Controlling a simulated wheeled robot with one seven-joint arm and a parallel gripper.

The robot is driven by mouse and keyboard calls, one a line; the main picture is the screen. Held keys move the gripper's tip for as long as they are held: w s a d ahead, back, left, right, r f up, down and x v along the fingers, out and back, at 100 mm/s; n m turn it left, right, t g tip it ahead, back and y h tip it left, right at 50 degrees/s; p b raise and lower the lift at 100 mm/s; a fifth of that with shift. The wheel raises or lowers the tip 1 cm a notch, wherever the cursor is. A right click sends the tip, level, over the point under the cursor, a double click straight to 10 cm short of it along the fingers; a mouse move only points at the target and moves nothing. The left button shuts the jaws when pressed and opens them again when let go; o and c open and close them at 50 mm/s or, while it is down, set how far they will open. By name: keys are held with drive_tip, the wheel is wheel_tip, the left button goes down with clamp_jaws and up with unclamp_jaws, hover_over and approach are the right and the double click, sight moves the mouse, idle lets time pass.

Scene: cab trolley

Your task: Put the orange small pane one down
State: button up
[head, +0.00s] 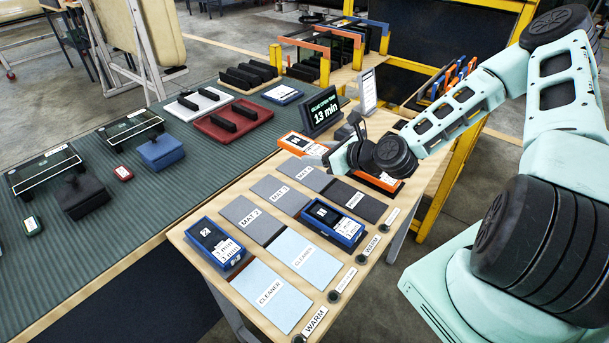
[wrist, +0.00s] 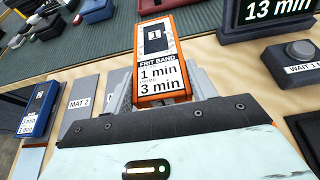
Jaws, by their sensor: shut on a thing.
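My gripper (head: 325,158) is shut on an orange-framed small pane (head: 303,144), at the far end of the mat row. In the wrist view the pane (wrist: 160,60) sits between my fingers (wrist: 160,95). Its label reads "1", "FRIT BAND", "1 min" and "3 min". It lies over bare wood; I cannot tell whether it touches it. Another orange-framed item (head: 378,181) lies on the table to the right, partly hidden by my gripper. Grey mats lie nearby, including MAT 3 (head: 280,193) and MAT 2 (head: 251,219).
Blue-framed panes (head: 216,245) (head: 333,225) lie toward the front, by light blue CLEANER panels (head: 267,293). A green ribbed bench (head: 130,215) runs along the left.

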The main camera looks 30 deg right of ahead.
sight(319, 180)
drive_tip(key=shift+f, duration=3.5)
drive_tip(key=shift+f, duration=0.15)
drive_tip(key=o, duration=1.2)
